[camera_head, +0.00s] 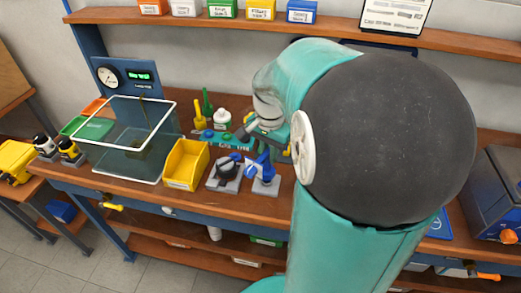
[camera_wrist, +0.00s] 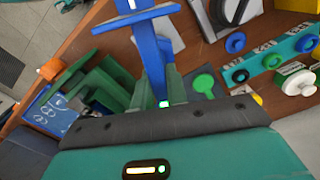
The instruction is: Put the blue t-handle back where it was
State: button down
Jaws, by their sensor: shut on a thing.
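The blue t-handle (camera_wrist: 150,50) is in the wrist view, with its stem between my gripper's fingers (camera_wrist: 158,92) and its crossbar at the top edge. My gripper is shut on the stem. In the head view my gripper (camera_head: 252,128) is partly hidden by my arm, above the right grey valve block (camera_head: 264,187). Blue handle parts (camera_head: 264,165) show just over that block. I cannot tell whether the handle touches the block or is seated in it.
A second grey block with a black handle (camera_head: 228,168) stands close on the left. A yellow bin (camera_head: 187,163) and a clear tank (camera_head: 128,158) are farther left. A teal rack with coloured knobs (camera_wrist: 280,57) lies behind. A green tag (camera_wrist: 204,83) is near the fingers.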

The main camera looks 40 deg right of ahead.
jog(key=shift+f, duration=0.95)
jog(key=shift+f, duration=0.25)
jog(key=c, duration=1.4)
grip_release()
jog(key=shift+f, duration=0.1)
